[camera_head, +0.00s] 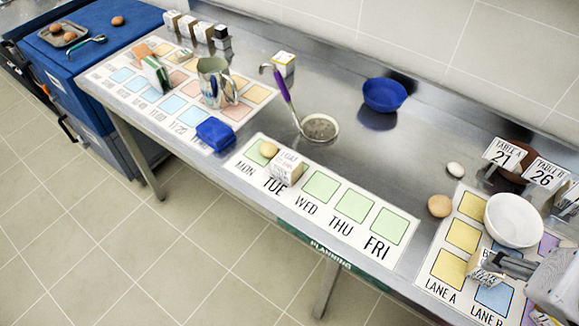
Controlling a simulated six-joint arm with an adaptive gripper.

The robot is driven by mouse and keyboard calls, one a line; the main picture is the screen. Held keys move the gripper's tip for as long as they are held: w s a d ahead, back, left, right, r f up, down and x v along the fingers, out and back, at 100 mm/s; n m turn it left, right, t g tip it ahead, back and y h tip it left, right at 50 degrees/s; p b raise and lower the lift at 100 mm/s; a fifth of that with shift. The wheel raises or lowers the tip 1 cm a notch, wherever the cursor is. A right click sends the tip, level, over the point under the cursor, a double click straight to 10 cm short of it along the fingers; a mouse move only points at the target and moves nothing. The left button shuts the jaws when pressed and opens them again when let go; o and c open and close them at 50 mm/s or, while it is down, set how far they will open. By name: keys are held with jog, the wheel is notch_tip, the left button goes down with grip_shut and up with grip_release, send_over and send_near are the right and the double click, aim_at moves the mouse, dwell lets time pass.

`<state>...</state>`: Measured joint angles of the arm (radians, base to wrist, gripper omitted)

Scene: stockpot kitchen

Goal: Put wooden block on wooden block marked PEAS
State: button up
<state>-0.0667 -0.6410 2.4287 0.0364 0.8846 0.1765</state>
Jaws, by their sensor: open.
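My gripper (497,265) is open at the lower right, over the LANE A and LANE B squares. A small pale block (484,276) with dark lettering is right at its fingertips and partly hidden by them. I cannot tell whether the fingers are around it or only beside it. Another lettered block (286,167) stands on the TUE square of the planning strip. A white and yellow block (284,63) stands near the ladle, and several blocks (187,27) stand in a row at the back left. The lettering is too small to make out PEAS on any of them.
A white bowl (513,220) stands close behind my gripper, with table cards (504,153) beyond it. A brown round item (440,206) and a white egg-like item (455,169) lie nearby. A blue bowl (384,95), a purple-handled ladle (320,127) and a metal pitcher (211,85) stand farther left.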

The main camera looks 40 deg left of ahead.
jog(key=w+a+m+g+y, duration=0.15)
jog(key=w+a+m, duration=0.25)
jog(key=w+a, duration=0.5)
jog(key=m+g+y, duration=0.2)
jog(key=m+g, duration=0.2)
jog(key=m, duration=0.8)
send_over(291, 160)
jog(key=d, duration=0.3)
jog(key=f, duration=1.5)
jog(key=shift+a, duration=0.2)
jog(key=shift+a+f+m+y, duration=0.15)
jog(key=shift+a+m+y, duration=0.1)
jog(key=shift+m, duration=0.05)
jog(key=shift+x, duration=1.3)
